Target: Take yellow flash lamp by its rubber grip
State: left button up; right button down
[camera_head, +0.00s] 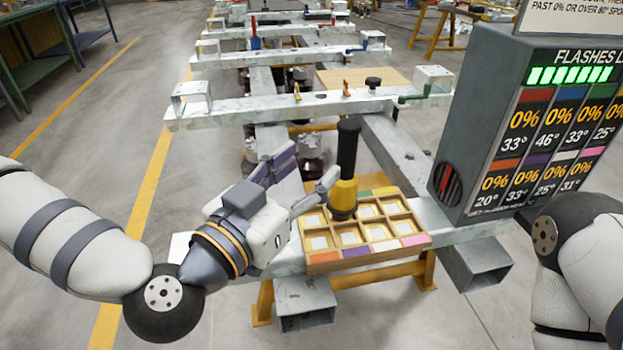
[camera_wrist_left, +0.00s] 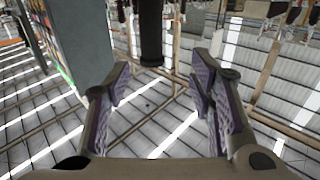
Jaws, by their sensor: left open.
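The yellow flash lamp (camera_head: 344,193) stands upright in the wooden tray (camera_head: 322,262), in the back row left of centre. Its long black rubber grip (camera_head: 348,145) points up. My left gripper (camera_head: 312,168) is open and empty, just left of the lamp, with its purple-padded fingers pointing toward the grip. In the left wrist view the black grip (camera_wrist_left: 151,35) shows at the top, in line with the gap between the open fingers (camera_wrist_left: 160,85) and beyond their tips. The lamp's yellow part does not show there. My right gripper is out of view.
A grey display box (camera_head: 500,130) with percent and degree readings stands right of the tray. The tray's other visible compartments hold no lamps. Metal beams (camera_head: 290,104) of the frame cross behind. A yellow trestle (camera_head: 263,300) supports the frame. Open floor lies left.

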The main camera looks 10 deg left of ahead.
aim_at(343, 145)
pick_arm(q)
jog(key=x, duration=0.7)
jog(key=d+x, duration=0.1)
jog(key=x, duration=0.2)
jog(key=shift+d+f+b, duration=0.2)
jog(key=shift+f+b, duration=0.15)
jog(key=shift+c, duration=0.5)
grip_shut()
jog(key=shift+r, duration=0.25)
